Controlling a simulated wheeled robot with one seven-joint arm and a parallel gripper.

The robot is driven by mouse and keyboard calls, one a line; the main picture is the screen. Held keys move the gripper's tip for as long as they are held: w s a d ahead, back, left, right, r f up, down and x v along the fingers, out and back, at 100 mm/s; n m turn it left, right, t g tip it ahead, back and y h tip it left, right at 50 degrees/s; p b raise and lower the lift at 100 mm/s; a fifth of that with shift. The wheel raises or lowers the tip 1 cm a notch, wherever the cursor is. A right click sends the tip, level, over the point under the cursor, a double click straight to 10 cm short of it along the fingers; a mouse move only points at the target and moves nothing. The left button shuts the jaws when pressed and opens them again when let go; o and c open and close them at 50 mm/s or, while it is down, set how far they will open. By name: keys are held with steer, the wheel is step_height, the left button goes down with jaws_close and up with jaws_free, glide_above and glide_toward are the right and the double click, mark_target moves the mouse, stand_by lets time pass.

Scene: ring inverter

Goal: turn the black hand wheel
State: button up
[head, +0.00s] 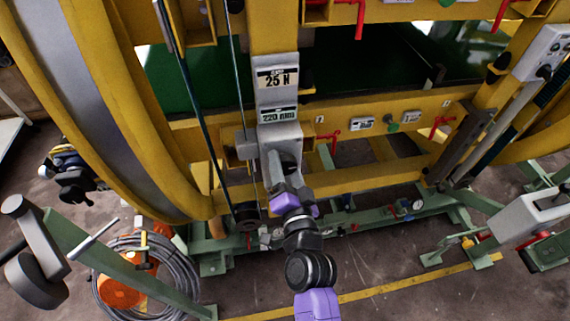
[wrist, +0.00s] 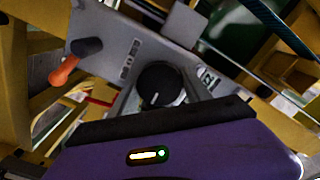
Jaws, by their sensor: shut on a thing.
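The black hand wheel (wrist: 160,88) is a small round black knob with a white mark on its face. It sits on a grey panel (wrist: 118,68) in the wrist view. My gripper (wrist: 152,122) shows as a purple body with a dark front edge, right up against the near side of the wheel. In the head view my gripper (head: 278,182) reaches up to the lower end of the grey column (head: 278,104) labelled 25 N and 220 mm, and hides the wheel. It is shut on the wheel.
A lever with an orange grip (wrist: 68,68) stands left of the wheel. Yellow frame beams (head: 372,178) surround the column. A thin dark rod (head: 203,110) runs down on its left. A coiled hose (head: 145,275) lies at the lower left.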

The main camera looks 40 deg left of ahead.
steer(key=shift+m, duration=0.5)
steer(key=o, duration=1.4)
steer(key=b+v, duration=0.2)
steer(key=v, duration=0.5)
steer(key=shift+s+d, duration=0.2)
steer(key=shift+d, duration=0.15)
